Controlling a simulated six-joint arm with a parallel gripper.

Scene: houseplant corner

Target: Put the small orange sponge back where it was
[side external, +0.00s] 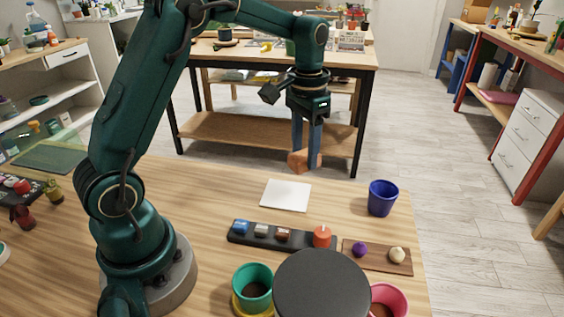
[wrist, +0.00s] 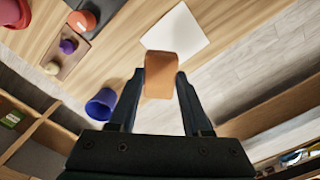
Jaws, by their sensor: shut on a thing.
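The small orange sponge (side external: 303,162) is between the fingertips of my gripper (side external: 306,152), which is shut on it. In the side view it hangs in the air near the table's far edge, with the white square sheet (side external: 286,195) lower and nearer the camera. In the wrist view the sponge (wrist: 161,78) sits between the fingertips (wrist: 160,74) and covers part of the white sheet (wrist: 178,32) behind it. The visible part of the sheet is bare.
A blue pot (side external: 382,200) stands right of the sheet. A dark tray (side external: 266,241) holds several small items, including a red one (side external: 321,237). A brown board (side external: 378,260) holds a purple and a cream item. A teal pot (side external: 252,285) and pink pot (side external: 392,299) stand in front.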

